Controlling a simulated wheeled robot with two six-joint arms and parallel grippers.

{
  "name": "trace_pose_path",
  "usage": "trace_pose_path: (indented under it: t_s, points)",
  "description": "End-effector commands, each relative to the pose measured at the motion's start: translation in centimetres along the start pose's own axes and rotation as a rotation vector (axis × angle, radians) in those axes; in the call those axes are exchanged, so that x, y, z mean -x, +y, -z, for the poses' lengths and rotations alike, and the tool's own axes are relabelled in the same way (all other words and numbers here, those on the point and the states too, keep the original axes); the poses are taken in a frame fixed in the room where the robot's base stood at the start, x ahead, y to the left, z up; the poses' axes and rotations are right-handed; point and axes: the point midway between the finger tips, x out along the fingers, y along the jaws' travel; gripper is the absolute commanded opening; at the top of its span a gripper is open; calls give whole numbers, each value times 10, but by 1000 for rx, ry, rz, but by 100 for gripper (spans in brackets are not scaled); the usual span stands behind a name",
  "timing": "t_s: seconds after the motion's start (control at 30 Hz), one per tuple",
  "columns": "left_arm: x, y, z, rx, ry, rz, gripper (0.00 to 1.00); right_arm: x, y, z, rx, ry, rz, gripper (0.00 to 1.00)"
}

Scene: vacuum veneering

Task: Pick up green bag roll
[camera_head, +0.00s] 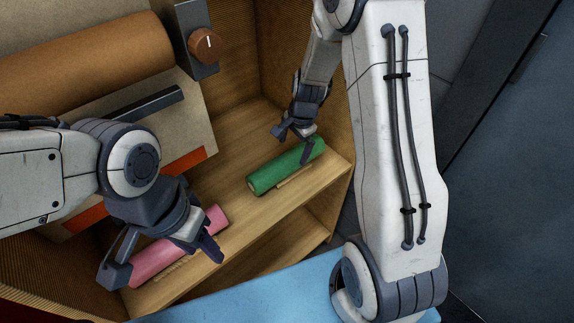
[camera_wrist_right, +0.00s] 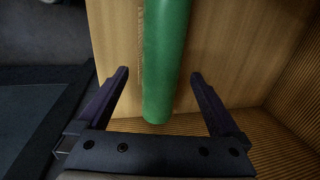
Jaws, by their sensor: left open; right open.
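The green bag roll (camera_head: 282,168) lies on the wooden shelf (camera_head: 232,125), slanting up to the right in the head view. My right gripper (camera_head: 295,144) is open above its right part. In the right wrist view the green roll (camera_wrist_right: 165,60) runs between the two spread fingers of my right gripper (camera_wrist_right: 160,85), with a gap on each side. Whether the fingers reach down beside it I cannot tell. My left gripper (camera_head: 160,264) is open over a pink roll (camera_head: 150,262) on the same shelf, and hides part of it.
A thin wooden strip (camera_head: 294,177) lies along the front of the green roll. Side walls enclose the shelf, and a lower shelf (camera_head: 275,258) is below. A machine with a brown roll (camera_head: 95,62) and knob (camera_head: 204,46) stands upper left. A blue surface (camera_head: 260,295) is in front.

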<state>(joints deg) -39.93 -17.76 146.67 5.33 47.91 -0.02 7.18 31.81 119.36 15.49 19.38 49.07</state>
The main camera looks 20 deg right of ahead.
Motion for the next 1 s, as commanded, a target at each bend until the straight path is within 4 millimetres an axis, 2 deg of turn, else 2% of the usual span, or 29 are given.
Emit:
trace_pose_path:
  t_s: [0.03, 0.1, 0.27, 0.53, 0.63, 0.87, 0.9, 0.97, 1.0]
  points:
    - [-3, 0, 0, 0, 0, 0, 50, -10, 0, -1, 2, -2, -3, 100]
    - [-4, 0, 0, 0, 0, 0, 50, -17, 0, -1, 4, -1, -1, 100]
    - [-6, 0, 0, 0, 0, 0, 50, -27, 0, -2, 5, -1, -1, 100]
    - [-15, -1, -1, 0, 0, 0, 50, -67, -3, -4, 5, -1, -2, 100]
    - [-16, -1, -1, 0, 0, 0, 50, -74, -3, -4, 7, -1, -2, 100]
    - [-15, -1, -1, 0, 0, 0, 50, -74, -4, -4, 7, 0, 0, 100]
    - [-15, -1, -1, 0, 0, 0, 50, -74, -4, -4, 7, 0, 0, 92]
    - [-15, -1, -1, 0, 0, 0, 50, -74, -4, -4, 7, -1, 0, 69]
    - [-15, -1, -1, 0, 0, 0, 50, -74, -4, -4, 7, -1, 0, 54]
